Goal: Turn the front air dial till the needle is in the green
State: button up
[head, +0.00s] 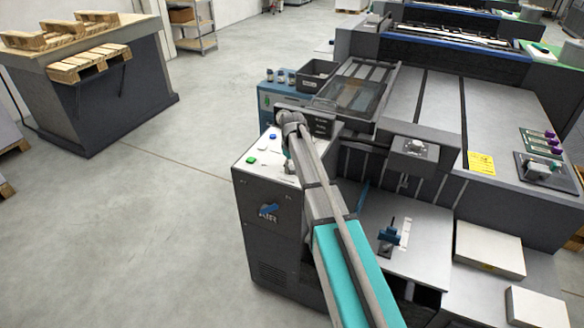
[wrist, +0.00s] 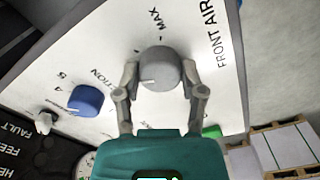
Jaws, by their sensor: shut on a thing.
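The front air dial (wrist: 158,68) is a round grey knob with a pale pointer line, on a white panel marked MAX and FRONT AIR. In the wrist view my gripper (wrist: 162,74) is shut on this dial, one finger on each side. The pointer line lies toward the left of the knob. A round gauge (wrist: 84,166) shows only in part at the lower left, cut off by my gripper body; its needle and green band cannot be read. In the head view my arm hides the dial and my fingertips, over the grey AIR cabinet (head: 268,240).
A blue knob (wrist: 86,100), a small toggle (wrist: 45,122) and a green button (wrist: 211,131) sit near the dial. The printing machine (head: 430,100) stands right of the cabinet. A pallet table (head: 120,100) is at the left, with open floor (head: 170,200) between.

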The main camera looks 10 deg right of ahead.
jog(key=shift+m, duration=1.2)
jog(key=o, duration=1.1)
jog(key=shift+o, duration=0.2)
jog(key=shift+n, duration=0.4)
